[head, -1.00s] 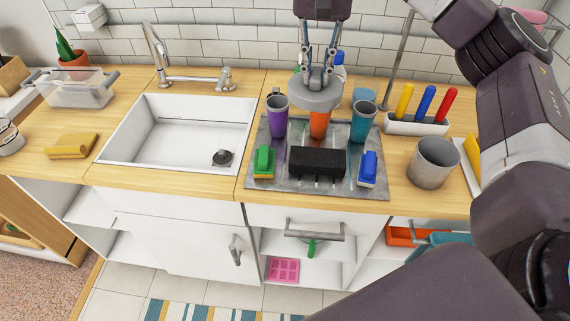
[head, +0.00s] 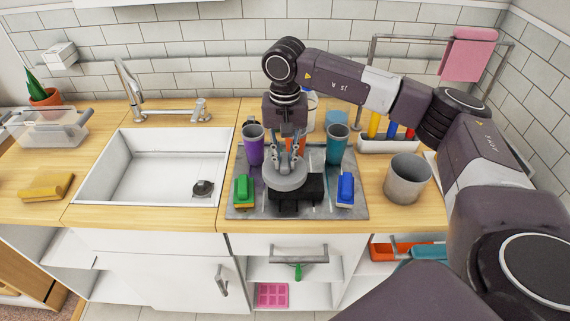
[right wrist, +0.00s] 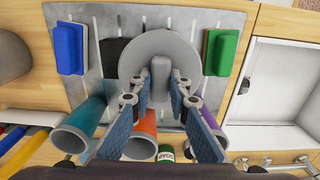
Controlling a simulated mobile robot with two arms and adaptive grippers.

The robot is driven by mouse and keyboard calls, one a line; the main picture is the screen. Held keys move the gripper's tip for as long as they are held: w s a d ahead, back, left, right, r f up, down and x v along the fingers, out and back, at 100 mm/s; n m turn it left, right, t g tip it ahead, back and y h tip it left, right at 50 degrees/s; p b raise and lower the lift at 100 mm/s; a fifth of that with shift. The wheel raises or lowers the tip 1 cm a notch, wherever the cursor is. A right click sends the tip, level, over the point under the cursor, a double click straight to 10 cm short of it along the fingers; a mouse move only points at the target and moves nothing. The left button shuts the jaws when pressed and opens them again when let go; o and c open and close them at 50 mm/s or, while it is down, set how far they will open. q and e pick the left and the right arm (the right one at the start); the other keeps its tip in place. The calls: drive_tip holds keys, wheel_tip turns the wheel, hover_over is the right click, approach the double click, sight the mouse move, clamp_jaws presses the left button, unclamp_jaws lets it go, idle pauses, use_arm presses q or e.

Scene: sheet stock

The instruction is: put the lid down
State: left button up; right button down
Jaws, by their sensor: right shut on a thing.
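The lid is a grey round disc (head: 283,181) with a knob on top. My right gripper (head: 286,160) comes down from above and is shut on the knob. In the right wrist view the gripper (right wrist: 160,86) holds the knob between its two fingertips, in front of the lid (right wrist: 160,45). The lid is over the black block (head: 312,188) on the grey metal drainboard (head: 240,211) and hides part of it. I cannot tell whether lid and block touch. My left gripper is not in view.
A green sponge (head: 243,189) and a blue sponge (head: 345,189) flank the block. A grey pot (head: 407,180) is right, the sink (head: 150,180) left.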

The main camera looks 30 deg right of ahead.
sight(285, 160)
wheel_tip(285, 160, down, 3)
drive_tip(key=shift+f+p, duration=0.1)
drive_tip(key=shift+p, duration=0.2)
drive_tip(key=shift+f+b, duration=0.4)
drive_tip(key=shift+b, duration=0.1)
drive_tip(key=c, duration=1.8)
unclamp_jaws()
drive_tip(key=shift+r, duration=0.1)
